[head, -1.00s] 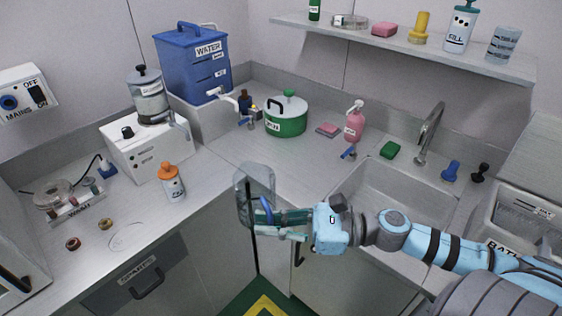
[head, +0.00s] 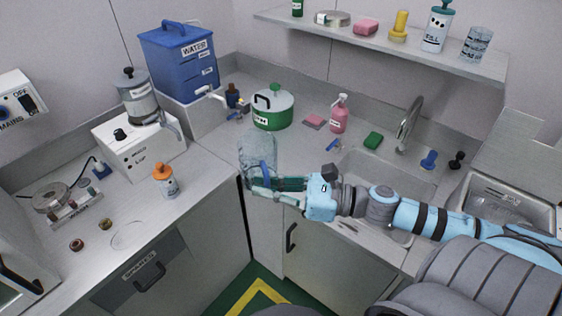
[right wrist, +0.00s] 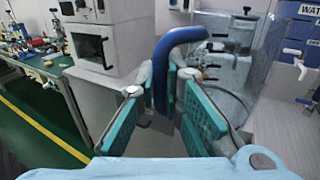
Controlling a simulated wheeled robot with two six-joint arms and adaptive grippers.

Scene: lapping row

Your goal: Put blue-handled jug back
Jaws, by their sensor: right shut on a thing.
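The clear blue-handled jug (head: 257,150) hangs roughly upright in my right gripper at the inner corner of the counter (head: 218,133). Its base is near the counter's front edge; I cannot tell whether it touches. My right gripper (head: 264,189) is shut on the jug's blue handle, which shows between the teal finger pads in the right wrist view (right wrist: 178,48). The clear jug body (right wrist: 232,85) stands beyond the fingers there. My left gripper is not in view.
A green-lidded pot (head: 272,108) and a blue water tank (head: 178,62) stand behind the jug. The sink (head: 385,185) lies to the right. An orange-capped bottle (head: 165,181) stands on the left counter, near a bare round outline (head: 128,235). The shelf (head: 380,47) is above.

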